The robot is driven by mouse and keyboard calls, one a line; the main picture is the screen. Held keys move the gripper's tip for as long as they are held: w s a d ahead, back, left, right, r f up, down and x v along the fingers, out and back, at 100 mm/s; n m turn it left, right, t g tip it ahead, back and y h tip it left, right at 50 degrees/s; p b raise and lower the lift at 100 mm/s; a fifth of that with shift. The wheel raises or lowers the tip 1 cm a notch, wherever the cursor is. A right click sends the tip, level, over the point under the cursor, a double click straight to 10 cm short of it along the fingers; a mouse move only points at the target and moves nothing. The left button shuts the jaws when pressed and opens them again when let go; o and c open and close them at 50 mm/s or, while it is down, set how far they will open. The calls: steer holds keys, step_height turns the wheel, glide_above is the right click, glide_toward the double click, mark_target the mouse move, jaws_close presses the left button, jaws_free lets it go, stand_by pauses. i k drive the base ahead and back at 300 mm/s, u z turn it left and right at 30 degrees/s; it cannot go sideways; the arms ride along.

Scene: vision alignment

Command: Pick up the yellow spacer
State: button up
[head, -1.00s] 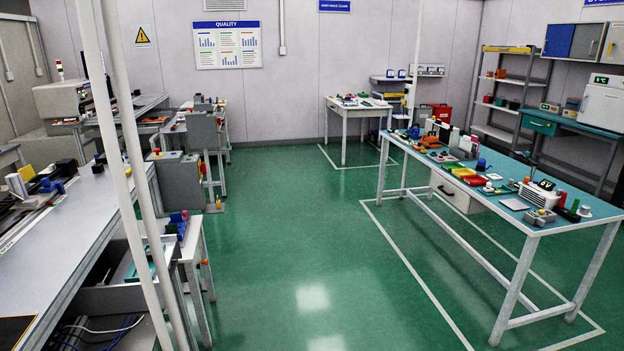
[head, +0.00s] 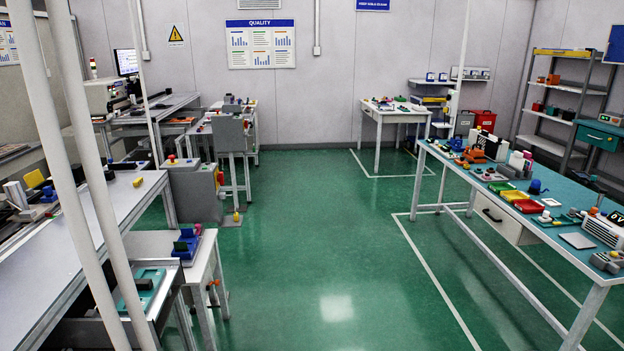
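I cannot clearly tell which thing is the yellow spacer. A small yellow piece (head: 138,182) lies on the grey bench at the left in the head view; it is too small to make out its shape. My gripper is not in view.
Two pale slanting poles (head: 77,160) cross the left side. A long grey bench (head: 85,235) runs along the left. A teal-topped bench (head: 480,195) with trays and parts stands at the right. The green floor (head: 310,240) between is clear.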

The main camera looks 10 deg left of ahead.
mark_target(136, 182)
steer(key=u, duration=0.2)
steer(key=i, duration=0.75)
steer(key=u, duration=0.55)
steer(key=i, duration=0.75)
steer(key=u, duration=0.85)
steer(key=i, duration=0.95)
steer(key=u, duration=0.45)
steer(key=k, duration=0.5)
steer(key=z, duration=1.15)
